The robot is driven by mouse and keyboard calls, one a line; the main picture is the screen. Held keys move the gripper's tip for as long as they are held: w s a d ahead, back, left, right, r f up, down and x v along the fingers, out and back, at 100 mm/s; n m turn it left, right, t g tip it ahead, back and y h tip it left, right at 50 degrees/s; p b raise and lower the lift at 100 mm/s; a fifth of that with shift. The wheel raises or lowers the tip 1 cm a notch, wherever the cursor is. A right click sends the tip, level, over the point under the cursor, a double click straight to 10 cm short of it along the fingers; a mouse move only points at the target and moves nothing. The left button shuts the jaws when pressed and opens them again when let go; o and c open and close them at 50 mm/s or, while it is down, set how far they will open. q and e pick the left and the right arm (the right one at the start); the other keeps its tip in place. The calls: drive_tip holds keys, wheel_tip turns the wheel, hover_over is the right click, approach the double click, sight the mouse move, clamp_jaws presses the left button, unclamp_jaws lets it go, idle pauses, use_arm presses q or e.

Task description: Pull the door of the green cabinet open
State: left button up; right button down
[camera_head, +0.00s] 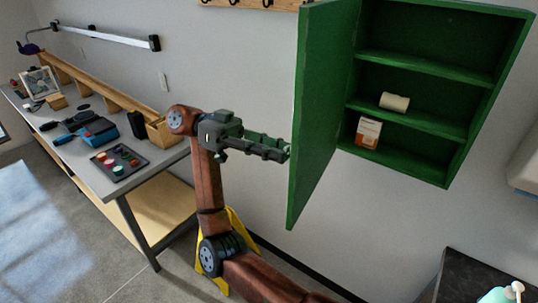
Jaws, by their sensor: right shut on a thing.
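The green cabinet (485,88) hangs on the wall at the upper right. Its door (322,90) stands wide open, swung out from the cabinet's left side, so the shelves inside show. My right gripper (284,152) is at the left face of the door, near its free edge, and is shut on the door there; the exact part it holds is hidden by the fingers. My left gripper is not in view.
A white roll (394,102) and a small orange-and-white box (368,132) are in the cabinet. A workbench (150,166) with tools and a dark paint tray (119,163) runs along the left. A dark counter (462,275) is at lower right.

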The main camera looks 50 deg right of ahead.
drive_tip(key=shift+w, duration=0.15)
drive_tip(key=c, duration=1.6)
unclamp_jaws()
wheel_tip(320, 180, up, 10)
drive_tip(key=shift+w, duration=0.1)
